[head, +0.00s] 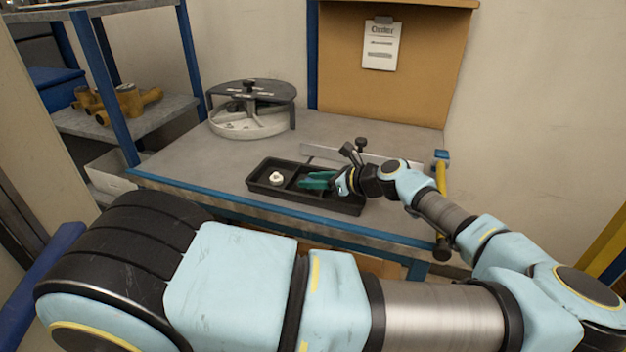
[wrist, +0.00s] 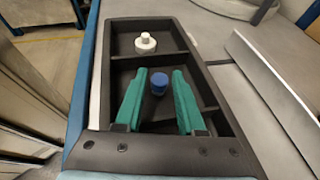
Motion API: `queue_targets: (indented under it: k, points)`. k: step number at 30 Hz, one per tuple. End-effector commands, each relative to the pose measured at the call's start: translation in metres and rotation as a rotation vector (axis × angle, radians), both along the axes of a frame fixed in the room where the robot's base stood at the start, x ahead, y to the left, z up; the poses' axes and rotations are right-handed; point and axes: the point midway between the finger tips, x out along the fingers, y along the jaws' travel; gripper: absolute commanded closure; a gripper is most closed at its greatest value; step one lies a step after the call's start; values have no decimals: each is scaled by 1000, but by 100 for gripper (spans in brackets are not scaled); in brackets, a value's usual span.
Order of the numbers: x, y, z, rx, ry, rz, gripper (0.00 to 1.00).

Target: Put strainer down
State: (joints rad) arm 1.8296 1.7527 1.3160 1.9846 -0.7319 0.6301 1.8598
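A small blue cylinder (wrist: 159,84) sits in the middle compartment of a black tray (wrist: 215,75) in the wrist view. A small white round piece with a knob (wrist: 145,43) sits in the tray's far compartment; it also shows in the head view (head: 276,178). I cannot tell for certain which of these is the strainer. My gripper (wrist: 160,73) has green fingers spread apart on either side of the blue cylinder, with gaps between. In the head view my gripper (head: 309,180) reaches low over the tray (head: 252,184), and its fingers hide the blue cylinder.
The tray lies near the front edge of a grey workbench (head: 190,160). A round grey and white fixture (head: 250,118) stands behind it on the left. A metal rail (head: 325,153) lies behind the tray. Shelves with brass fittings (head: 130,100) stand at left.

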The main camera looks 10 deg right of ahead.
Motion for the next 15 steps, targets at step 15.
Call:
queue_targets:
  k: [15]
  points:
    - [-4, -5, 4, -2, 1, -1, 45]
